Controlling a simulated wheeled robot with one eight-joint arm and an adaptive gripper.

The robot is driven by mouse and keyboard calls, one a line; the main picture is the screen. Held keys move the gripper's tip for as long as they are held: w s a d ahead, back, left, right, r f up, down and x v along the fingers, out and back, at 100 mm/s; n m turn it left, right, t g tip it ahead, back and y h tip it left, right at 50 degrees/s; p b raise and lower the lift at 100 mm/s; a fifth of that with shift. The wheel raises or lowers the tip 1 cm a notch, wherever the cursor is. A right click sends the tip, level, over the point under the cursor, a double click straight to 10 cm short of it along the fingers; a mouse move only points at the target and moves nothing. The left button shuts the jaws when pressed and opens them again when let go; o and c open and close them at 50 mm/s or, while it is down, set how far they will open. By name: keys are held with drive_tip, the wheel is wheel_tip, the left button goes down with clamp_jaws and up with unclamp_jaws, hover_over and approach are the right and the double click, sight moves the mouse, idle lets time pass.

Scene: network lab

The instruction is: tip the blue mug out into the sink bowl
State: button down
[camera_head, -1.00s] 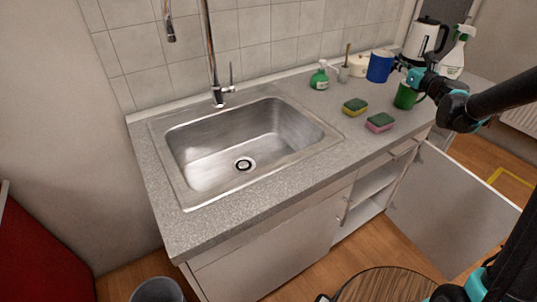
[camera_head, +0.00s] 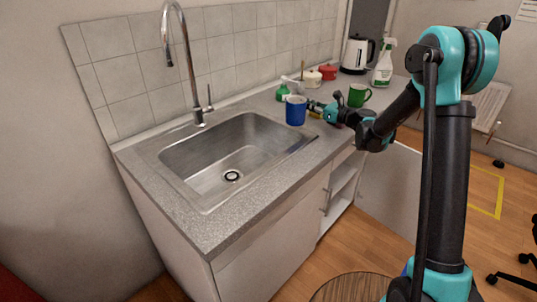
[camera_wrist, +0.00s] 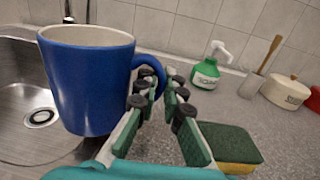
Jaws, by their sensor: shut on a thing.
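The blue mug (camera_head: 296,110) is upright near the right rim of the sink bowl. In the wrist view the blue mug (camera_wrist: 88,80) fills the left side, with its handle to the right, between my fingers. My gripper (camera_head: 314,107) is shut on that handle; the fingertips also show in the wrist view (camera_wrist: 158,88). The steel sink bowl (camera_head: 205,165) is to the left of the mug and looks empty, with a dark drain at its bottom. The inside of the mug is mostly hidden.
A green mug (camera_head: 358,95) stands right of my gripper. A green soap bottle (camera_head: 283,92) is behind the mug. A green-and-yellow sponge (camera_wrist: 230,146) lies beside my fingers. The tap (camera_head: 188,60) rises behind the sink bowl. The front-left counter is clear.

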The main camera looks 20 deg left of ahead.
sight(300, 101)
drive_tip(key=shift+s, duration=0.1)
idle(0.3)
drive_tip(key=shift+s+a+r+n, duration=0.15)
drive_tip(key=shift+s+n, duration=0.25)
drive_tip(key=shift+n, duration=0.25)
drive_tip(key=shift+s+a+r+n, duration=0.1)
drive_tip(key=shift+s+r+n, duration=0.05)
drive_tip(key=shift+s+n, duration=0.4)
drive_tip(key=shift+s+a+r+n, duration=0.15)
drive_tip(key=shift+s+n, duration=0.15)
drive_tip(key=shift+n, duration=0.4)
drive_tip(key=shift+s+a+r+n, duration=0.3)
drive_tip(key=shift+s+r+n, duration=0.55)
drive_tip(key=shift+r+n, duration=0.05)
drive_tip(key=shift+s+a+n, duration=0.3)
drive_tip(key=shift+s+n, duration=0.65)
drive_tip(key=shift+n, duration=0.05)
drive_tip(key=shift+s+a+r+n, duration=0.15)
drive_tip(key=shift+s+n, duration=0.2)
drive_tip(key=shift+n, duration=0.25)
drive_tip(key=shift+s+a+r+n, duration=0.1)
drive_tip(key=shift+s+r+n, duration=0.45)
drive_tip(key=shift+n, duration=0.35)
drive_tip(key=shift+s+a+n, duration=0.2)
drive_tip(key=shift+s+n, duration=0.3)
drive_tip(key=shift+n, duration=0.5)
drive_tip(key=shift+s+a+r+n, duration=0.1)
drive_tip(key=shift+s+r+n, duration=0.3)
drive_tip(key=shift+n, duration=0.1)
